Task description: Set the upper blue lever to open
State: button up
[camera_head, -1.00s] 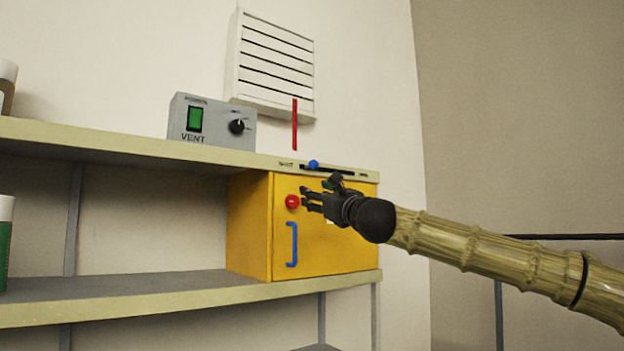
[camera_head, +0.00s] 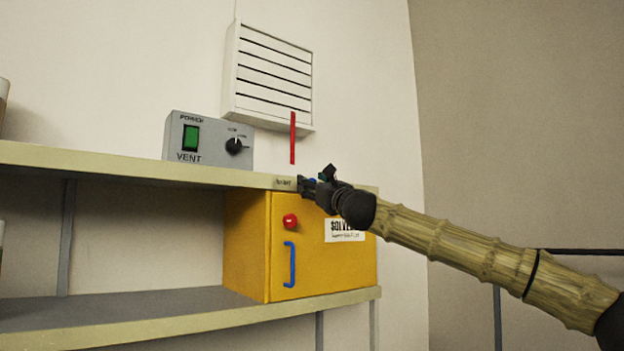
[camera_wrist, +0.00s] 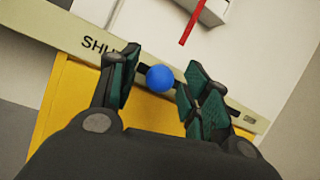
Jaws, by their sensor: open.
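The upper blue lever has a round blue knob (camera_wrist: 160,78) in a dark slot on the shelf's front edge, close to the "SHUT" label (camera_wrist: 98,46) at the slot's left end. In the head view my gripper (camera_head: 305,183) is at the slot and hides most of the knob and the right-hand label. In the wrist view my gripper (camera_wrist: 155,92) is open, with one finger on each side of the knob.
Below the slot is a yellow solvent cabinet (camera_head: 248,245) with a red button (camera_head: 290,221) and a blue handle (camera_head: 290,264). On the shelf (camera_head: 120,165) stands a grey vent box (camera_head: 208,142). A white louvred vent (camera_head: 270,75) with a red strip (camera_head: 292,138) is above.

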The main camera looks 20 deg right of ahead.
jog(key=shift+w+r, duration=0.15)
jog(key=shift+w, duration=0.3)
